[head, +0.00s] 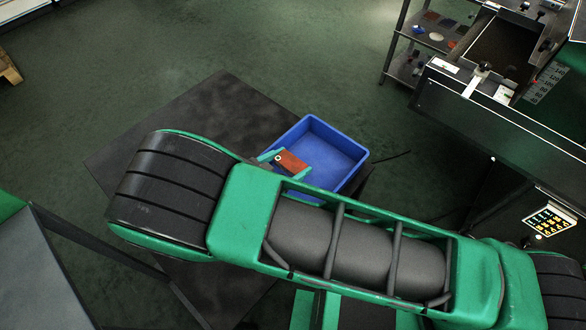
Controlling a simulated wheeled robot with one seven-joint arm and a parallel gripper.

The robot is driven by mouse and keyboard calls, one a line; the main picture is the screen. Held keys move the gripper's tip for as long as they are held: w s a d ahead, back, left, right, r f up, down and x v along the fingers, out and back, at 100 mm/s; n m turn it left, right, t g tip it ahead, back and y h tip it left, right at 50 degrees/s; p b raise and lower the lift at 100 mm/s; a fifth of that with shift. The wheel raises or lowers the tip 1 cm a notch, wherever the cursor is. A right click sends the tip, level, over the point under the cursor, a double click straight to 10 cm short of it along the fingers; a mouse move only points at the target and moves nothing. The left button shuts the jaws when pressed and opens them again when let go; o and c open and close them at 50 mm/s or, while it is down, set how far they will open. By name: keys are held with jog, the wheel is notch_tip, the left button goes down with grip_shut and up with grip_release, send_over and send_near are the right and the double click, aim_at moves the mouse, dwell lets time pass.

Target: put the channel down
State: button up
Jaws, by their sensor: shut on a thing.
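My gripper (283,157) shows in the head view, small and partly hidden behind my own green arm. It is shut, over the left part of a blue bin (349,187). A reddish-brown piece (293,162) shows at the gripper and looks like the channel held in it. Its full shape and underside are hidden. I cannot tell whether it touches the bin. The visible bin floor to the right of the gripper is empty.
The bin stands on a dark grey table (190,112) whose left and back part is bare. A shelf rack (432,43) with small items and a large dark machine (500,115) with a keypad (549,219) stand at right. Green floor lies between.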

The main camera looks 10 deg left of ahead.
aim_at(290, 170)
jog(key=shift+f, duration=1.8)
jog(key=shift+f, duration=0.65)
jog(key=o, duration=1.2)
jog(key=shift+s+f, duration=0.1)
jog(key=shift+f, duration=0.05)
jog(key=shift+c, duration=0.2)
jog(key=shift+r, duration=0.5)
jog(key=v, duration=1.2)
jog(key=shift+r, duration=0.25)
jog(key=shift+a, duration=0.1)
